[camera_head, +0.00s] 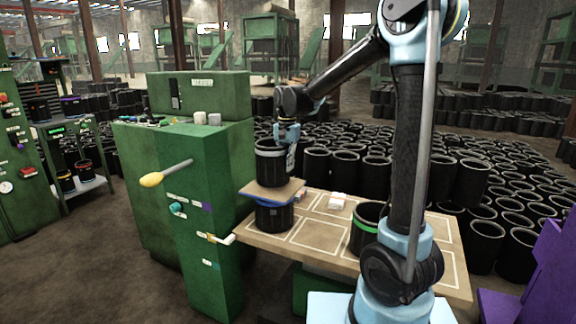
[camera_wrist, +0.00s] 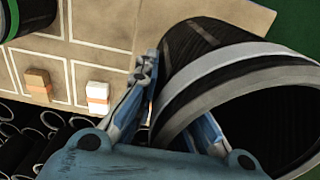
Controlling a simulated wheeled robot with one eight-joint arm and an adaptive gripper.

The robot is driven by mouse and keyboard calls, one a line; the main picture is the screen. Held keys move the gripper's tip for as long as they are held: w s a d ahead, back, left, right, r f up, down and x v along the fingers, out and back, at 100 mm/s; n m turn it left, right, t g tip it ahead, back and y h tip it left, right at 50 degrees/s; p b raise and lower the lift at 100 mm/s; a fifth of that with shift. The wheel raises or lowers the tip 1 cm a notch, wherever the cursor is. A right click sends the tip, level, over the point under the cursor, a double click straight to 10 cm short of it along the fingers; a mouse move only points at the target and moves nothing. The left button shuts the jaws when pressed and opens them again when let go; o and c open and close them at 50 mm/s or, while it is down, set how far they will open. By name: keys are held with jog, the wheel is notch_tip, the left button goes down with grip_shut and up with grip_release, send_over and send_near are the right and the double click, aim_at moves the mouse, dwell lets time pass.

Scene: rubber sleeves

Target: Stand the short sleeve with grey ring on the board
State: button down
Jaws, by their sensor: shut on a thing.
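My gripper (camera_head: 288,138) is shut on the wall of a black sleeve with a grey ring (camera_head: 270,163). In the wrist view, one finger of my gripper (camera_wrist: 176,100) lies outside the wall and the other inside the mouth. The grey ring (camera_wrist: 225,68) shows near the sleeve's rim there. In the head view the sleeve is upright over the brown board (camera_head: 258,192), at its bottom edge; I cannot tell whether it rests on it or hangs just above. The board lies across a lower black sleeve (camera_head: 273,217) with a blue band near its top.
A sleeve with a green ring (camera_head: 364,230) stands on the marked table (camera_head: 318,236), partly behind my arm. Small blocks (camera_head: 337,201) lie near the table's back edge. A green machine with a yellow-knobbed lever (camera_head: 152,179) stands left. Many black sleeves fill the floor behind.

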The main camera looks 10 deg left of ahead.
aim_at(287, 144)
jog(key=shift+f, duration=0.6)
jog(key=c, duration=1.7)
grip_release()
jog(key=shift+r, duration=0.1)
notch_tip(287, 144, up, 13)
jog(key=shift+d+r, duration=0.1)
jog(key=s+d+f+n+t, duration=0.1)
jog(key=s+d+f, duration=0.2)
jog(key=s+d, duration=0.55)
jog(key=s+d+f+n, duration=0.1)
jog(key=s+d+f, duration=0.35)
jog(key=d, duration=0.75)
jog(key=shift+n+t, duration=0.6)
jog(key=shift+n, duration=0.3)
jog(key=s+d+f, duration=0.3)
jog(key=s+f, duration=0.2)
jog(key=s+d+f, duration=0.3)
jog(key=s+f, duration=0.1)
jog(key=s, duration=0.1)
jog(key=s+d+f, duration=0.3)
jog(key=s+f, duration=0.2)
jog(key=shift+d+f, duration=0.15)
jog(key=shift+f, duration=0.2)
